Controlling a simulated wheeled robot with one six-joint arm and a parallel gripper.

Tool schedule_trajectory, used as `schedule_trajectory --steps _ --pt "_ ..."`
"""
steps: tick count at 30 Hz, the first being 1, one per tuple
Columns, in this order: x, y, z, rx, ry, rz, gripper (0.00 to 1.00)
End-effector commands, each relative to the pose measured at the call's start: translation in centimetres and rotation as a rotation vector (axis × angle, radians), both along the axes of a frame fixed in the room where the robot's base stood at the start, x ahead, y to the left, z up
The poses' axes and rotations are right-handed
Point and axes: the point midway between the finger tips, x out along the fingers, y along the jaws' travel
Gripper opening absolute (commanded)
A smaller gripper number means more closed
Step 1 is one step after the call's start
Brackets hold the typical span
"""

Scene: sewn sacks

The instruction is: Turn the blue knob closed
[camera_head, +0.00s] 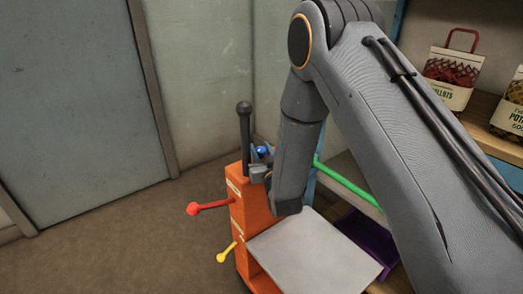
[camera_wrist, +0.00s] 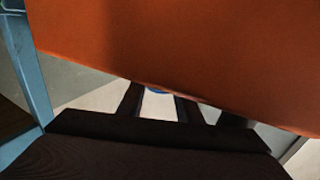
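The blue knob (camera_head: 263,150) shows as a small patch at the top of the orange machine (camera_head: 246,213), behind the end of my arm. My gripper (camera_head: 257,163) is right at the knob, partly hidden by my wrist. In the wrist view a sliver of the blue knob (camera_wrist: 156,91) shows below the edge of the orange body (camera_wrist: 190,55), among dark bars. Most of the knob is hidden. I cannot tell whether the fingers touch it or how far apart they are.
A dark upright lever (camera_head: 244,130) stands beside my gripper. Red (camera_head: 194,208) and yellow (camera_head: 222,257) levers stick out to the left, and a green bar (camera_head: 350,185) lies right. A grey plate (camera_head: 315,252) is in front. Sacks (camera_head: 453,78) stand on a shelf.

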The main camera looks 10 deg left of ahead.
Motion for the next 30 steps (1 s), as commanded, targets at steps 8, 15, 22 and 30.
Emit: schedule_trajectory --steps 8,15,22,30 --pt "0.0 0.0 0.1 0.000 -0.001 0.001 0.50" --pt "-0.6 -0.4 0.0 0.000 0.000 0.000 0.50" --pt "-3.8 -1.9 0.0 0.000 0.001 0.000 0.50" --pt "-6.7 -3.3 0.0 0.000 0.000 0.001 0.50"
